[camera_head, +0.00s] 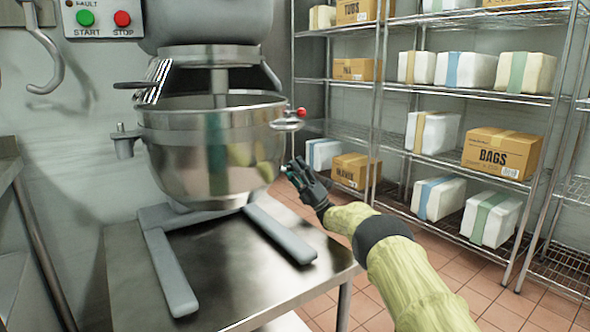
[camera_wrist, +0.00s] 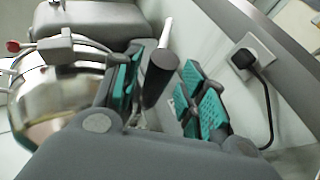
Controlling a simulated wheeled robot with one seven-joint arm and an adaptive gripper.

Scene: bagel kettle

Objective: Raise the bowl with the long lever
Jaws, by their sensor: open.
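The steel mixer bowl (camera_head: 205,155) hangs in its side brackets under the mixer head, above the mixer's grey forked base. It also shows at the left of the wrist view (camera_wrist: 60,100). My gripper (camera_head: 292,173) is just right of the bowl, over the table's right side. In the wrist view my gripper (camera_wrist: 168,88) is open, with teal pads apart. A dark cylindrical grip (camera_wrist: 160,72) with a pale rod, apparently the long lever, shows between the fingers. I cannot tell whether it touches the pads. The lever is not clearly visible in the head view.
A red-knobbed clamp (camera_head: 290,120) sticks out at the bowl's right rim. A steel table (camera_head: 220,255) carries the mixer. A wire shelf (camera_head: 460,95) with boxes stands at the right. A wall plug (camera_wrist: 243,60) with a cable shows in the wrist view.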

